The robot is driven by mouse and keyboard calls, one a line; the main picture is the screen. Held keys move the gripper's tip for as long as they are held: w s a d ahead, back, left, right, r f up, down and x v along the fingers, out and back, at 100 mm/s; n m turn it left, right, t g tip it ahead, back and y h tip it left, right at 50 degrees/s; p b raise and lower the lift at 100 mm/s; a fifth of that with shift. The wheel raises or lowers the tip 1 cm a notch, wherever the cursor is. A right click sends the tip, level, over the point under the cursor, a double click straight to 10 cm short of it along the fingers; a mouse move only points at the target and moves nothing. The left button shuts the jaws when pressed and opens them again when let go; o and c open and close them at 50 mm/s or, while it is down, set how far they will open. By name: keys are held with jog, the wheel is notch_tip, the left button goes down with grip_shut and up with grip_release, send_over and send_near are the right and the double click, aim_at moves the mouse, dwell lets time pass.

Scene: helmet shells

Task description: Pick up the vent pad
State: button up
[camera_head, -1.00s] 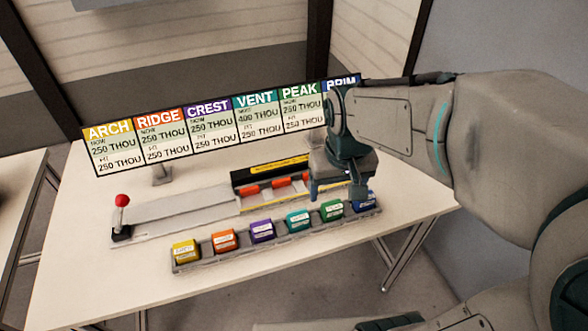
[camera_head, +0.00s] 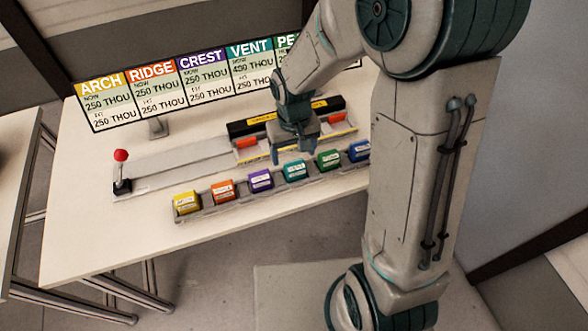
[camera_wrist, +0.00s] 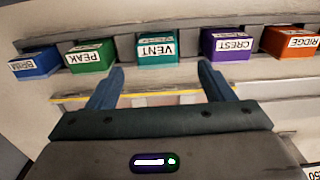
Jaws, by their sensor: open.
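The vent pad (camera_head: 295,171) is a teal block with a white label, standing in a grey rack (camera_head: 245,197) between the purple crest pad (camera_head: 260,180) and the green peak pad (camera_head: 328,160). In the wrist view the vent pad (camera_wrist: 157,49) sits upside down in the picture, ahead of and roughly centred between my fingers. My gripper (camera_head: 297,154) is open and empty, just behind the vent pad and apart from it. Its two blue fingers also show in the wrist view (camera_wrist: 162,80).
The yellow arch pad (camera_head: 186,202), orange ridge pad (camera_head: 222,190) and blue brim pad (camera_head: 359,151) share the rack. Behind it is a track with a black-topped block (camera_head: 255,126). A red-knobbed lever (camera_head: 121,170) stands left, and a sign board (camera_head: 160,88) stands behind.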

aim_at(295, 165)
jog(key=shift+s+d+f+p, duration=0.1)
jog(key=shift+f+p, duration=0.1)
jog(key=shift+f, duration=1.25)
jog(key=shift+s+d+f+p, duration=0.1)
jog(key=shift+f+p, duration=0.05)
jog(key=shift+f, duration=1.3)
jog(key=c, duration=1.1)
